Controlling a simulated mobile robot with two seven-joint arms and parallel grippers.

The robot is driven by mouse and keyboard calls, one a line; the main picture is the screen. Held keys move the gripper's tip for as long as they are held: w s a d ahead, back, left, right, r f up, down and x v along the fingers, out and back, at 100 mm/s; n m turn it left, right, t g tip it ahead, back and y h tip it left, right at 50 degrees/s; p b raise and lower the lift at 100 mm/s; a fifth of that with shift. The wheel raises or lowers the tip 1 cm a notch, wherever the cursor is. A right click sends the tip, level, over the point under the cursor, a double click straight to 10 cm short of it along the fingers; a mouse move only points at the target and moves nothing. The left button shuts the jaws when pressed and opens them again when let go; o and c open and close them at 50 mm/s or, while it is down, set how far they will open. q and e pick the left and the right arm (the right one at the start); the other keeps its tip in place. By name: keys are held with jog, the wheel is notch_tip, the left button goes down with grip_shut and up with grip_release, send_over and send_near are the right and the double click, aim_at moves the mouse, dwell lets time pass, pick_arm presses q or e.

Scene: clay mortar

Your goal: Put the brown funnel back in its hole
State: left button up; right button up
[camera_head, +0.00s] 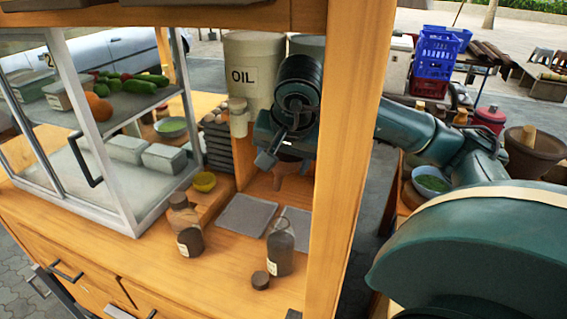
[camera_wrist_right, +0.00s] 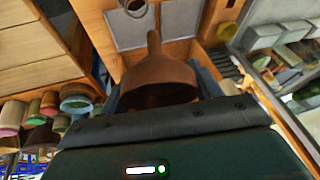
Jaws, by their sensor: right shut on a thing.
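The brown funnel (camera_head: 292,166) is in my right gripper (camera_head: 279,153), partly hidden by it, above the wooden counter in the head view. In the right wrist view the funnel (camera_wrist_right: 158,82) sits between the dark fingers, its wide cone toward the gripper and its narrow spout pointing away, toward the counter. The right gripper is shut on it. Two flat grey panels (camera_head: 247,214) lie in the counter in front of the funnel. I cannot make out the funnel's hole. My left gripper is not in view.
A wooden post (camera_head: 345,150) stands close to the right of the gripper. The OIL container (camera_head: 250,70) is behind it. A glass case (camera_head: 100,150) fills the left.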

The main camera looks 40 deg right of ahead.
jog(key=shift+r, duration=1.85)
